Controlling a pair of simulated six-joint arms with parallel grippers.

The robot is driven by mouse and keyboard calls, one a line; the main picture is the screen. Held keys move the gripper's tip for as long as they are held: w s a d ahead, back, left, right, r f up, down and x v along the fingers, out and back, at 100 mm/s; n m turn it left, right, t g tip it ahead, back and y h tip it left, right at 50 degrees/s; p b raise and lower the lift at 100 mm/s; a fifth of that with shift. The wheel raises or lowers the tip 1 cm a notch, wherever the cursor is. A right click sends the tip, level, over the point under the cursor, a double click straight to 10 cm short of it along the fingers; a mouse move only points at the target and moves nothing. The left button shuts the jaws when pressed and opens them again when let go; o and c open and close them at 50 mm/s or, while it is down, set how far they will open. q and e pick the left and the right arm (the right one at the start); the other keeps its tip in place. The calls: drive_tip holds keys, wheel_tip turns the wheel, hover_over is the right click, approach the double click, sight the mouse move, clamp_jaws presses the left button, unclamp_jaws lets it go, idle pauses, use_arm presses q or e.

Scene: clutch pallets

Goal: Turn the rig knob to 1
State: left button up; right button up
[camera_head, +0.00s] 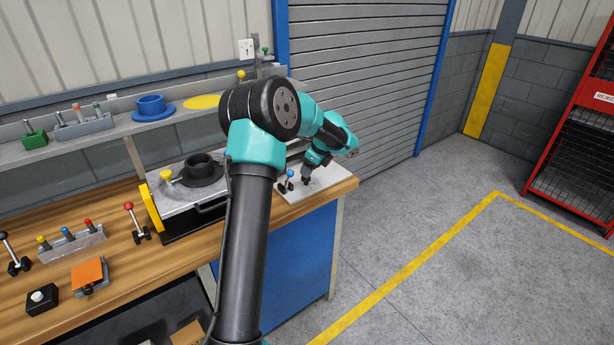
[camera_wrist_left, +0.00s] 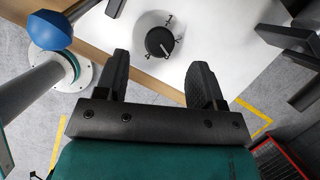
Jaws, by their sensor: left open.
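The rig knob (camera_wrist_left: 160,42) is a small round black knob on a pale round dial in the left wrist view. My right gripper is not in view.
A blue-ball lever (camera_head: 290,174) stands left of the gripper; its ball (camera_wrist_left: 50,30) is near in the wrist view. A rig with a black hub (camera_head: 201,168), a red-ball lever (camera_head: 129,206) and an orange pedal (camera_head: 89,272) are further left. Floor at right is clear.

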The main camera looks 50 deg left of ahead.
sight(306, 180)
use_arm(q)
drive_tip(key=shift+x, duration=2.3)
drive_tip(key=c, duration=0.9)
